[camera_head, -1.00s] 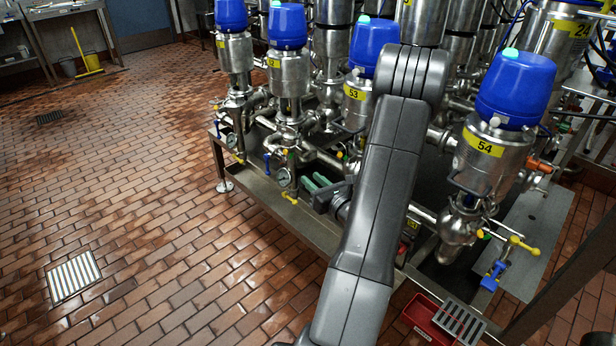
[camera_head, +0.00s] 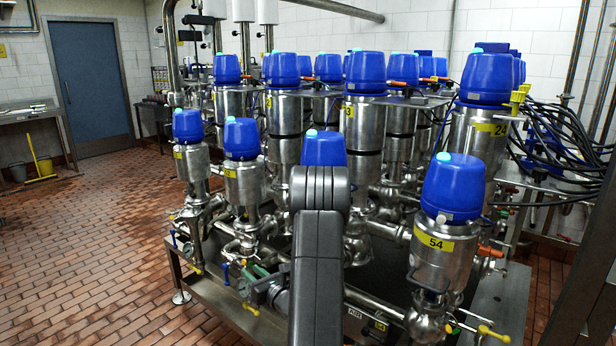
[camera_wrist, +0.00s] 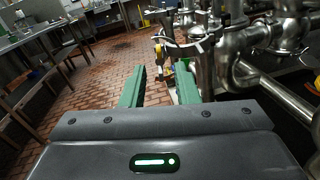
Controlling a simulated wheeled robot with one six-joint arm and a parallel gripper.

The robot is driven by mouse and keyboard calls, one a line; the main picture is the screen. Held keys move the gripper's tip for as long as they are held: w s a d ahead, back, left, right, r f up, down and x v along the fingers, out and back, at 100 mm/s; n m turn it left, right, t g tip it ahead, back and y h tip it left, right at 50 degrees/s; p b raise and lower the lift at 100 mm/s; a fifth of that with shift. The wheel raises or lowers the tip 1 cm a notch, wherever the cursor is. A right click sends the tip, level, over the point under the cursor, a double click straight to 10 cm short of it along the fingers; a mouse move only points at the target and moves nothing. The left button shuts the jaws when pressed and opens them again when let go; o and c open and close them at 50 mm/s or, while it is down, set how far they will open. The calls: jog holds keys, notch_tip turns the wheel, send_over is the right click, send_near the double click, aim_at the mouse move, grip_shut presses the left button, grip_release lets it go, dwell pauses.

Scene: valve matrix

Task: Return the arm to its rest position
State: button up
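My arm, dark grey, rises up the middle of the head view and bends over at the top, in front of the valve rack (camera_head: 220,310). My gripper (camera_head: 258,271) shows partly behind the arm, low at the front edge of the rack, by a gauge and small handles. In the wrist view the two green fingers of my gripper (camera_wrist: 160,68) stand well apart with nothing held between them. A small yellow valve part (camera_wrist: 160,50) shows beyond the fingertips, and steel pipes (camera_wrist: 232,60) lie close to the right finger. Contact cannot be told.
Valve 54 (camera_head: 442,236), with a blue cap, stands right of my arm. More blue-capped valves fill the rack behind. Black cables (camera_head: 560,145) hang at the right. The tiled floor (camera_head: 90,240) at left is open, with a work table (camera_head: 30,115) and blue door (camera_head: 90,85) beyond.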

jog(key=w+a, duration=0.1)
jog(key=w+a+p, duration=0.1)
jog(key=shift+w+a+r+m+p, duration=0.1)
jog(key=shift+w+a+m+p, duration=0.1)
jog(key=shift+w+m+p, duration=0.1)
jog(key=shift+f+b, duration=0.25)
jog(key=shift+b, duration=0.45)
